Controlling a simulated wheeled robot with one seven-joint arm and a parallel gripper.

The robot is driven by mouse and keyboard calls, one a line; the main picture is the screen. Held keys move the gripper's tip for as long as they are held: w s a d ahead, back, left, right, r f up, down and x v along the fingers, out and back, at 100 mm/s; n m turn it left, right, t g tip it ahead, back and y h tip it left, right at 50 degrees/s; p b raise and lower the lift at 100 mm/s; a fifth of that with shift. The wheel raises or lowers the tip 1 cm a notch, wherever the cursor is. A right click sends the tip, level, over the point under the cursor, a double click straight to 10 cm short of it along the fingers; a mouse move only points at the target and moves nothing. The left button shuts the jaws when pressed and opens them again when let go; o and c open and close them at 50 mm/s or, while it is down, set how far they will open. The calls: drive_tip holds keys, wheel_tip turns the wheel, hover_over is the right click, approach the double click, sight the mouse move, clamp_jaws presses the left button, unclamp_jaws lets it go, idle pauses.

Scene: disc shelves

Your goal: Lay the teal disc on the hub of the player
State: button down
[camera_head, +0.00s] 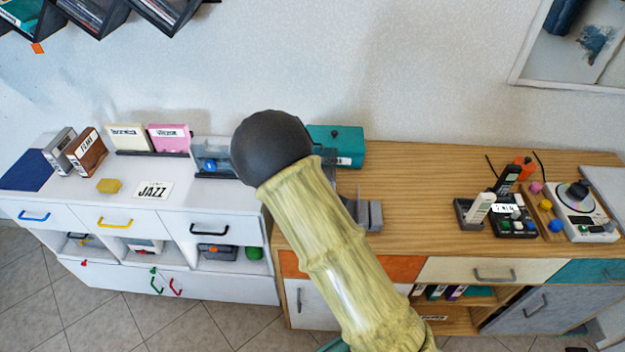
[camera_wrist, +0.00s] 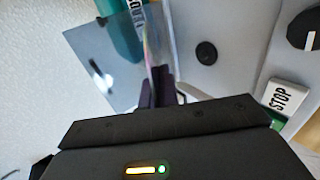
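In the wrist view, my gripper (camera_wrist: 156,88) is shut on a thin disc (camera_wrist: 153,48), seen almost edge-on with a rainbow sheen. Its teal colour does not show clearly at this angle. The grey deck of the player (camera_wrist: 228,68) lies to the right, with the round black hub (camera_wrist: 206,53) bare on it. The disc is beside the hub, apart from it in the picture; its height above the deck is unclear. A white STOP key (camera_wrist: 280,97) and a black knob (camera_wrist: 304,28) are farther right. In the head view my arm hides the gripper, disc and hub.
A clear panel (camera_wrist: 118,62) stands close left of the disc. Behind it is a teal box (camera_wrist: 120,30), also in the head view (camera_head: 340,142). A JAZZ card (camera_head: 153,190) lies on the white cabinet. The wooden top (camera_head: 415,195) has free room right of my arm.

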drive_tip(key=shift+a+f+b, duration=0.1)
drive_tip(key=shift+f+b, duration=0.75)
drive_tip(key=shift+f, duration=0.65)
drive_tip(key=shift+w+f, duration=0.1)
drive_tip(key=shift+f, duration=0.25)
drive_tip(key=shift+a, duration=0.1)
